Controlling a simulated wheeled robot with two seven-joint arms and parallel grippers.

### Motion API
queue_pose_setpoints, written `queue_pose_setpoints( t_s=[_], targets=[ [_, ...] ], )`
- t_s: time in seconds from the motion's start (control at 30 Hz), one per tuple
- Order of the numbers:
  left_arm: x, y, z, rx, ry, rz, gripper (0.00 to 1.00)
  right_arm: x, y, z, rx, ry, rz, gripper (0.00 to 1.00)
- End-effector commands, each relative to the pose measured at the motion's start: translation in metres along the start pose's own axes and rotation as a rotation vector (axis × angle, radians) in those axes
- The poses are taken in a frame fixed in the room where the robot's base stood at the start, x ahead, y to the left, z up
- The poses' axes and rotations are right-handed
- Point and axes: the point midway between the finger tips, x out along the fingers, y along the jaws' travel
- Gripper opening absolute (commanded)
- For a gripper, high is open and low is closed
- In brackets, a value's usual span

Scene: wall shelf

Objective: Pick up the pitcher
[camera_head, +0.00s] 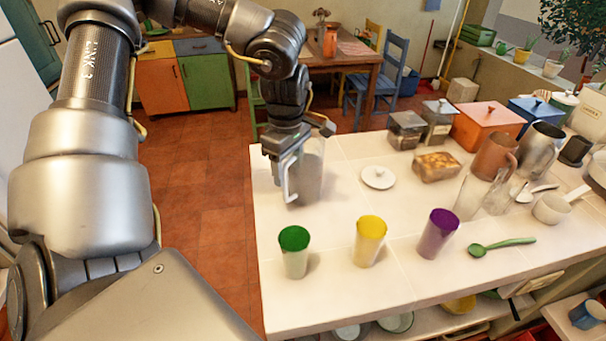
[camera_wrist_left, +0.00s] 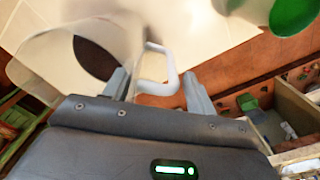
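The clear pitcher (camera_head: 312,178) with a white handle (camera_head: 289,181) stands on the left part of the white tiled counter (camera_head: 330,296). My left gripper (camera_head: 284,150) is over the pitcher's handle side and hides part of its top. In the left wrist view, the pitcher's see-through body (camera_wrist_left: 62,55) is at the upper left. Its white handle (camera_wrist_left: 163,88) lies between the two parted fingertips (camera_wrist_left: 158,85), with a gap visible on each side. The left gripper is open. My right gripper is not seen.
A green cup (camera_head: 294,256), yellow cup (camera_head: 369,243) and purple cup (camera_head: 437,236) stand in front of the pitcher. A white lid (camera_head: 378,177) lies to its right. Jars, boxes and a copper pitcher (camera_head: 494,157) crowd the right. The counter's left edge is close to the pitcher.

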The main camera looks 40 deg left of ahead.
Motion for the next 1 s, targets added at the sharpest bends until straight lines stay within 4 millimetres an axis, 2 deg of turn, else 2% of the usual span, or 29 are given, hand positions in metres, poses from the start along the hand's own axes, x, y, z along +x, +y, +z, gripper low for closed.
queue_pose_setpoints(
  t_s=[0.07,0.4,0.77,1.0],
  targets=[
    [-0.0001,0.0001,-0.0001,0.000,0.000,0.000,0.46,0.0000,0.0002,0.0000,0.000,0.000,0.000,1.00],
    [0.0001,-0.0004,-0.0003,0.000,0.001,-0.002,0.01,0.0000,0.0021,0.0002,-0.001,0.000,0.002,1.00],
    [-0.0011,0.0000,-0.0001,0.000,0.000,0.000,0.00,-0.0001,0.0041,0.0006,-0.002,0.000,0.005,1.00],
    [-0.0087,0.0009,0.0002,0.000,0.000,0.002,0.00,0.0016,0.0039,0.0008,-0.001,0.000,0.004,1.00]
  ],
)
